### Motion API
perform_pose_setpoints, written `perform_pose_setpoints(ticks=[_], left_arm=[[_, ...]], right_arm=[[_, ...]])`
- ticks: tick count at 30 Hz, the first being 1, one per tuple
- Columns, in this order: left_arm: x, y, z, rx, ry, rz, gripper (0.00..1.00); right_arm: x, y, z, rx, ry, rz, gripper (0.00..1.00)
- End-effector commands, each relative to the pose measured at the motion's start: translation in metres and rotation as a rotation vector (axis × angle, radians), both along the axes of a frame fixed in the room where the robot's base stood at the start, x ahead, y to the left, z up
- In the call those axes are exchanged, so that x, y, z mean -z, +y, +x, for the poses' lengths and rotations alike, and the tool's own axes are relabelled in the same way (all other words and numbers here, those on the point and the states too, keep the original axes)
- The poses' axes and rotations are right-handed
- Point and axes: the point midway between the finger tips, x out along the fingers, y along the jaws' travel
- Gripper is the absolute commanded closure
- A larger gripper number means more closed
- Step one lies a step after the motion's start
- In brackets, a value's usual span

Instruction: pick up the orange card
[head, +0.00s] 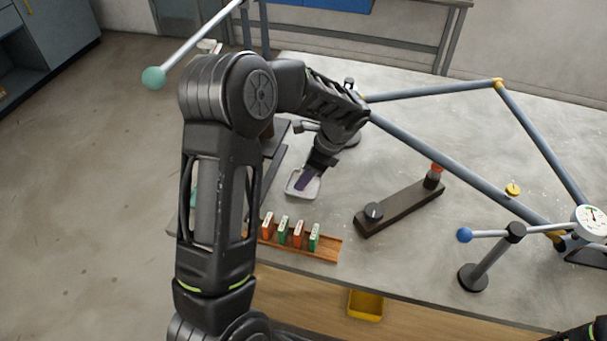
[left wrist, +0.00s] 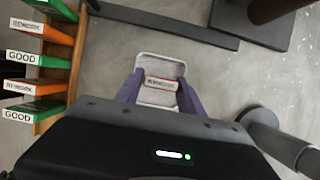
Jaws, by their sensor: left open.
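A small pale tray (head: 293,188) lies on the grey table below my left gripper (head: 307,180). In the left wrist view the tray (left wrist: 160,63) holds an orange card (left wrist: 161,83) with a white "REWORK" label. The purple fingers of my left gripper (left wrist: 159,92) are open, one on each side of the card. I cannot tell whether they touch it. In the head view the fingers hide the card. My right gripper is out of view.
A dark bar fixture (head: 400,209) with knobs stands right of the tray. A yellow bin (head: 366,305) sits below the table's front edge.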

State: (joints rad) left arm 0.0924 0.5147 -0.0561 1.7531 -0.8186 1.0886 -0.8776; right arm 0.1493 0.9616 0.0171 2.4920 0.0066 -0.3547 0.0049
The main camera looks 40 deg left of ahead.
Motion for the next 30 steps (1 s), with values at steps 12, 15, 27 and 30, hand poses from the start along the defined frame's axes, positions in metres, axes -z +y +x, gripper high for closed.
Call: perform_pose_setpoints(ticks=[12, 15, 27, 30], left_arm=[[0.0108, 0.0041, -0.0015, -0.001, -0.001, -0.001, 0.55], [0.0108, 0.0041, -0.0015, -0.001, -0.001, -0.001, 0.55], [0.0106, 0.0040, -0.0015, -0.001, -0.001, -0.001, 0.70], [0.0106, 0.0040, -0.0015, -0.001, -0.001, -0.001, 0.78]], right_arm=[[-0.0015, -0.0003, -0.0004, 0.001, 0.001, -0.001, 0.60], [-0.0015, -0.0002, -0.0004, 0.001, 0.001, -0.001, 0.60], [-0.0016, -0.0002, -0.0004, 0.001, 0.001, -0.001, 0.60], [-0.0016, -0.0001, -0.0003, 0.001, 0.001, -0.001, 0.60]])
